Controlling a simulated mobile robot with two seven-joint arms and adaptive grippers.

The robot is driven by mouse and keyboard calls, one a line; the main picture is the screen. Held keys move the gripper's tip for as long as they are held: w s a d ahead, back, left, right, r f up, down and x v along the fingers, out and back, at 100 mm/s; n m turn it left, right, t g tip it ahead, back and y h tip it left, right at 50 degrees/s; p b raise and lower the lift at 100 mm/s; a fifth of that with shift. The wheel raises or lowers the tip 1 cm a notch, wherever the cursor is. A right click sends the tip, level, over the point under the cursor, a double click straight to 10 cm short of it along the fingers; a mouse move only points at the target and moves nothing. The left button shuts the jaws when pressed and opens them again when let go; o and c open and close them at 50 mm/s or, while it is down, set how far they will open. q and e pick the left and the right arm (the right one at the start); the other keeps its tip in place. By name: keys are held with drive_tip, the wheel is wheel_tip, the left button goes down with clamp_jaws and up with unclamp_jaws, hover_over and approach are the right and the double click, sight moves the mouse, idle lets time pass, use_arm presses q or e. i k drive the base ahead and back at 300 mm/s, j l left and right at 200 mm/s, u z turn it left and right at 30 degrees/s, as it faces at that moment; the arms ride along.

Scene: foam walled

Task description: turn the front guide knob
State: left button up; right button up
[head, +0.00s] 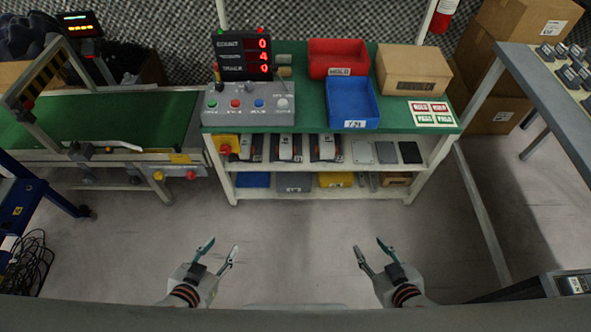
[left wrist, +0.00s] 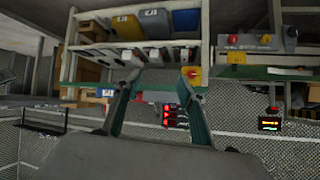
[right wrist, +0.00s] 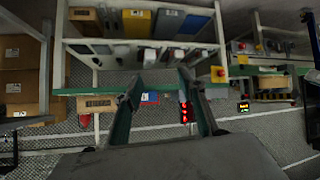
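The conveyor (head: 100,118) with its green belt stands at the left in the head view. Small dark fittings (head: 83,151) sit along its near guide rail; they are too small to tell which is the front guide knob. A yellow knob (head: 159,175) and a red knob (head: 191,175) show on its front frame. My left gripper (head: 222,247) is open and empty over the floor, right of and nearer than the conveyor. My right gripper (head: 368,246) is open and empty in front of the shelf bench. Both grippers touch nothing.
A green-topped bench (head: 300,95) stands ahead with a control box (head: 250,103), a red bin (head: 338,55) and a blue bin (head: 352,103). A blue cart (head: 30,200) and cables (head: 28,260) are at left. A table (head: 540,90) is at right. The floor between is clear.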

sight(75, 145)
drive_tip(key=u, duration=1.6)
drive_tip(key=z, duration=2.1)
drive_tip(key=i+j+u, duration=0.1)
drive_tip(key=j+u, duration=0.35)
drive_tip(key=i+j+u, duration=0.1)
drive_tip(key=j+u, duration=0.25)
drive_tip(key=u, duration=0.15)
